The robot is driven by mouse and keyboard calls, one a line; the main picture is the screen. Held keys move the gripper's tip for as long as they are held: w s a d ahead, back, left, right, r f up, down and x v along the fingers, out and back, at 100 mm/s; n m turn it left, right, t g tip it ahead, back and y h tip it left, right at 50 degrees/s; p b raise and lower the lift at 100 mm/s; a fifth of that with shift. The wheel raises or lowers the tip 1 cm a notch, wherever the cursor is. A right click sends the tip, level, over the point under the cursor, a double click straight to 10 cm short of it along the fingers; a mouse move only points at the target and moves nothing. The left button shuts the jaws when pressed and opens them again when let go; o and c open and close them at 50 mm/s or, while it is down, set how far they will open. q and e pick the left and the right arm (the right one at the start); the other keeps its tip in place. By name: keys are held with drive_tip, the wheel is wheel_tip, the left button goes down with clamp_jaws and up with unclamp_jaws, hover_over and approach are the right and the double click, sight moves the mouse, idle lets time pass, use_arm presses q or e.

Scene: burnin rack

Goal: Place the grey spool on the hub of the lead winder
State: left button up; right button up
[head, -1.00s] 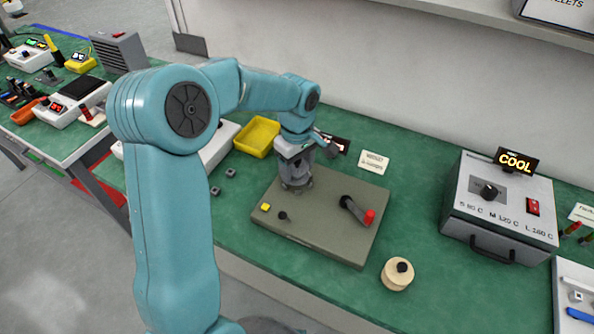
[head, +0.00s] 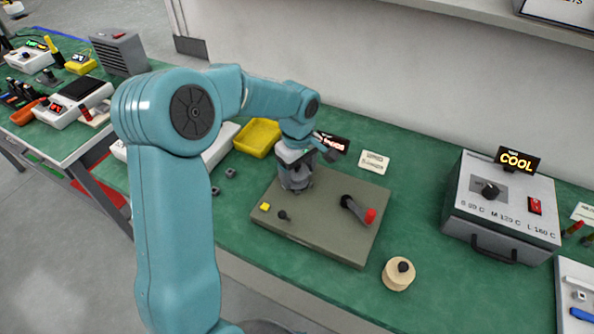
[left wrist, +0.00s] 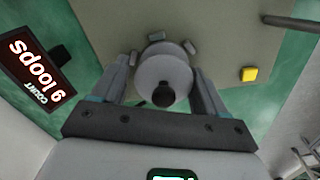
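The lead winder (head: 325,225) is a flat grey-brown base on the green bench, with a black crank and red handle (head: 368,215) and a yellow button (head: 265,207). My left gripper (head: 296,183) points down over the back left of this base. In the left wrist view the grey spool (left wrist: 160,68), with a dark knob on it, sits between the two fingers of my left gripper (left wrist: 164,72), which appear closed against its sides. Small grey tabs (left wrist: 190,47) of the hub show around the spool; the hub's middle is hidden. I cannot tell whether the spool rests on it. My right gripper is not in view.
A wooden spool (head: 398,274) with a black knob stands right of the winder. A heater box (head: 503,205) with a COOL sign is farther right. A yellow tray (head: 258,137) lies behind left. A count display (left wrist: 38,68) reads 9 loops. Bench between winder and heater is mostly clear.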

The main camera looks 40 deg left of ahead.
use_arm(q)
drive_tip(key=shift+s+d+f+g, duration=0.15)
drive_tip(key=shift+s+f+g, duration=0.15)
drive_tip(key=shift+f, duration=0.45)
drive_tip(key=shift+s, duration=0.2)
drive_tip(key=shift+w+r+p, duration=0.1)
drive_tip(key=shift+r+p, duration=0.35)
drive_tip(key=shift+r, duration=0.05)
drive_tip(key=r, duration=0.7)
drive_tip(key=r+p, duration=0.1)
drive_tip(key=r, duration=0.3)
drive_tip(key=shift+w+a+r, duration=0.3)
drive_tip(key=shift+r, duration=0.05)
drive_tip(key=shift+s+d+r, duration=0.15)
drive_tip(key=shift+r, duration=0.4)
drive_tip(key=shift+f, duration=0.1)
